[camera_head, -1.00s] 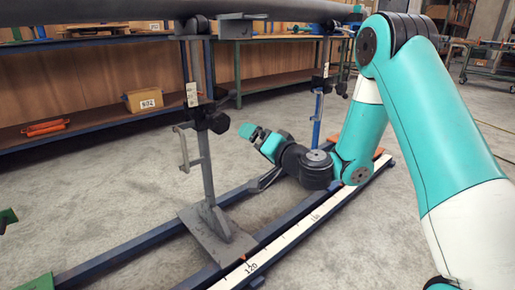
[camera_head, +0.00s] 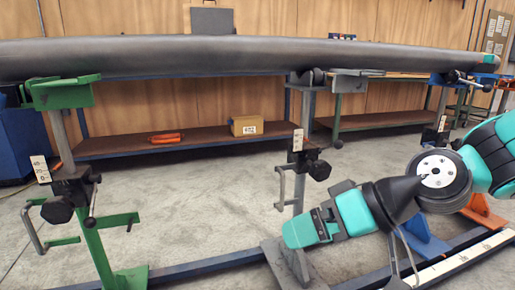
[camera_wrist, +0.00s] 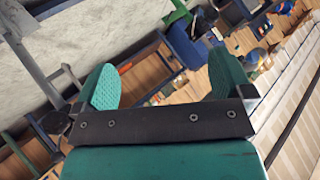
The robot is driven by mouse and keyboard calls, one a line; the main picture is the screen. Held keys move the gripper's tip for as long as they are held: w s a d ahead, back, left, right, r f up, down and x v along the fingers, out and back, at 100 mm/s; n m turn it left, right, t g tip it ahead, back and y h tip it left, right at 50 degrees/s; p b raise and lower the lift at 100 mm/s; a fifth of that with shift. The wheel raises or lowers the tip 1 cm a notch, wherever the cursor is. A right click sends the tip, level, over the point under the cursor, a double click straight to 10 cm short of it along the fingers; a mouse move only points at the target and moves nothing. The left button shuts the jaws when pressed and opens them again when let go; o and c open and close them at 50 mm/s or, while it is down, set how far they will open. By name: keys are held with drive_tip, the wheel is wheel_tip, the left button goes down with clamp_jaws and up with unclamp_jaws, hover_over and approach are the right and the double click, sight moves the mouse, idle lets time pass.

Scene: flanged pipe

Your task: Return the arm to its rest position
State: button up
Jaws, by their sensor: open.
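My gripper (camera_head: 312,215) is at the lower right in the head view, teal and dark, pointing left. It is low, in front of the grey stand (camera_head: 301,150) and well below the pipe. In the wrist view my gripper (camera_wrist: 165,78) shows two teal pads set wide apart, with nothing between them. The long grey pipe (camera_head: 200,57) lies level across the top of the head view. My arm comes in from the right edge and is bent. Whether my gripper touches the grey stand cannot be told.
A green stand (camera_head: 92,235) supports the pipe at left. Blue floor rails (camera_head: 205,265) and a white scale strip (camera_head: 465,262) run along the floor below. Behind are a shelf with a cardboard box (camera_head: 246,125) and an orange item (camera_head: 166,138). Floor between the stands is clear.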

drive_tip(key=s+d+r+g+h+p, duration=0.35)
drive_tip(key=s+d+h, duration=0.25)
drive_tip(key=s, duration=0.7)
wheel_tip(320, 180, up, 37)
drive_tip(key=p, duration=3.6)
drive_tip(key=shift+w+p, duration=0.25)
drive_tip(key=shift+p, duration=0.05)
drive_tip(key=shift+d+f, duration=0.1)
